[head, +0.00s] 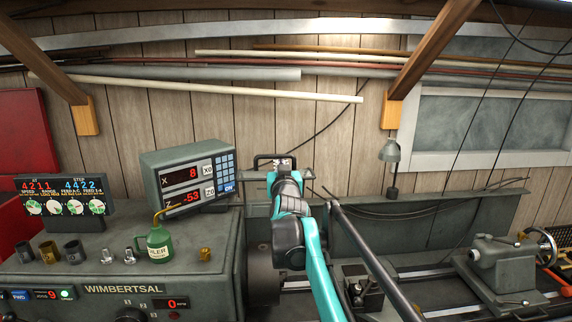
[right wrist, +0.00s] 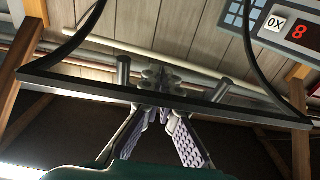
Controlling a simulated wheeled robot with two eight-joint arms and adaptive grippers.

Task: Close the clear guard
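The clear guard shows in the right wrist view as a dark frame (right wrist: 225,110) with a straight bar and two curved side edges; its clear pane is hard to make out. In the head view, the guard's thin edge (head: 257,175) seems to show behind my right arm, above the chuck (head: 262,277). My right gripper (head: 279,163) reaches up to this edge. In the right wrist view, its two fingers (right wrist: 164,116) have a gap between them and point at the bar; whether they touch it is unclear. My left gripper is not in view.
A readout box (head: 190,173) stands left of my right arm. An oil can (head: 159,246) and small parts sit on the headstock (head: 110,280). A dark rod (head: 372,262) slants right of my arm. The lamp (head: 390,152) and tailstock (head: 502,265) are farther right.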

